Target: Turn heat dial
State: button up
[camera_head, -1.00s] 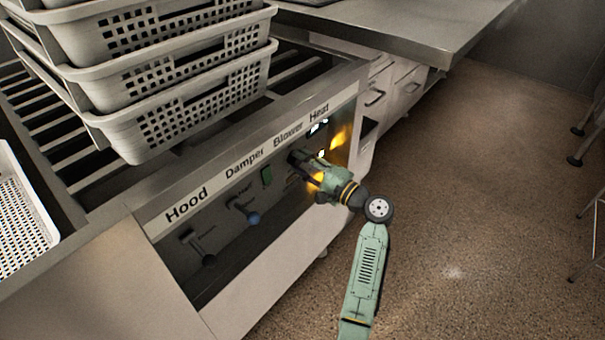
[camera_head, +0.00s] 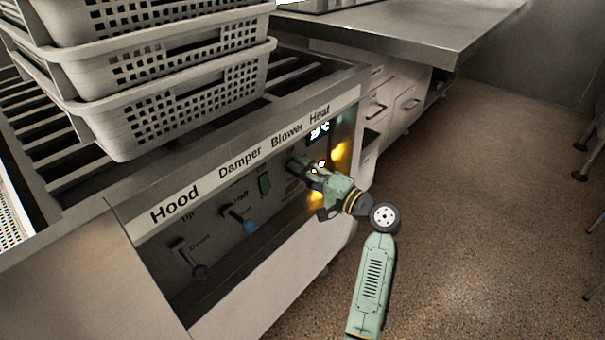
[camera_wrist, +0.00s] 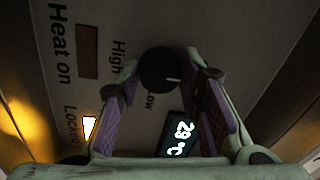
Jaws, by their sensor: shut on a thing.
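In the head view my gripper (camera_head: 303,165) reaches the panel (camera_head: 217,285) below the "Blower" and "Heat" labels and hides the dial there. A lit display (camera_wrist: 178,138) reads 29 °C. Labels "Heat on" and "Locked" stand beside two small indicators; the "Locked" one (camera_wrist: 89,129) is lit.
Stacked perforated baskets (camera_head: 180,95) stand on the slatted top. A steel table (camera_head: 440,45) is behind.

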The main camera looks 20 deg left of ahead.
jog(key=o, duration=1.2)
jog(key=shift+c, duration=0.2)
jog(key=v, duration=0.7)
jog(key=shift+d, duration=0.25)
jog(key=shift+s, duration=0.1)
